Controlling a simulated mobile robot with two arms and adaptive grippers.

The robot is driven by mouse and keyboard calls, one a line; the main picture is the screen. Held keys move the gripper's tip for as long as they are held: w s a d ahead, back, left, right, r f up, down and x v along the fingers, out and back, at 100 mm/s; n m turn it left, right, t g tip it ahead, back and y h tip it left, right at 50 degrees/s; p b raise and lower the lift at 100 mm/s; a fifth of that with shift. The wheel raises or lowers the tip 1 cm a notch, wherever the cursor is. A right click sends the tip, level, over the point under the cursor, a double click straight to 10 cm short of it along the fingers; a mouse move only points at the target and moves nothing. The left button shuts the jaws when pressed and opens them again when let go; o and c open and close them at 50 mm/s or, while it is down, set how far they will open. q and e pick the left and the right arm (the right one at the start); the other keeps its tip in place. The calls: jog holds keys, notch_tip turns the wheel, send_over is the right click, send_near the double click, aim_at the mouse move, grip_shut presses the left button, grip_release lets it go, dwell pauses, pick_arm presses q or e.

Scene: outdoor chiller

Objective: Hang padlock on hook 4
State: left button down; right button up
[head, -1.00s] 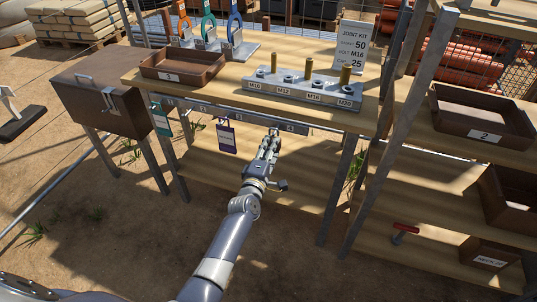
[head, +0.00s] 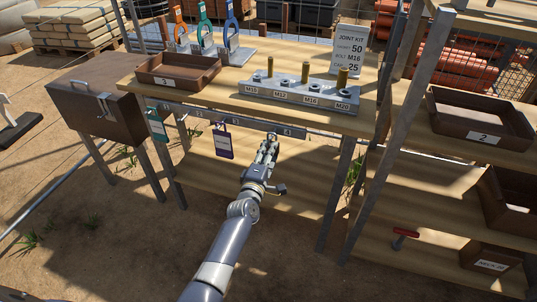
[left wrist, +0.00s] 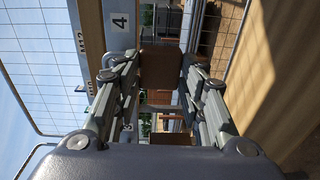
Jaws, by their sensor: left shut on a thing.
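My left gripper (head: 269,147) is in front of the hook rail (head: 250,127) under the table's front edge, just below and left of the number 4 label (head: 287,132). In the left wrist view its two fingers (left wrist: 160,75) are closed on a brown, block-like thing (left wrist: 160,64), which I take to be the padlock. The number 4 plate (left wrist: 119,22) shows close by, above the left finger. Hook 4 itself is not clear in either view. In the head view the fingers hide the held thing. My right gripper is not in view.
Above stand a bolt block (head: 299,95), a brown tray (head: 178,72) and a sign (head: 348,50). A lower shelf (head: 290,180) lies below the gripper.

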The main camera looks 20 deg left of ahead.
pick_arm(q)
jog(key=shift+r, duration=0.1)
jog(key=c, duration=0.9)
grip_release()
jog(key=shift+c, duration=0.2)
jog(key=o, duration=0.5)
jog(key=shift+w, duration=0.15)
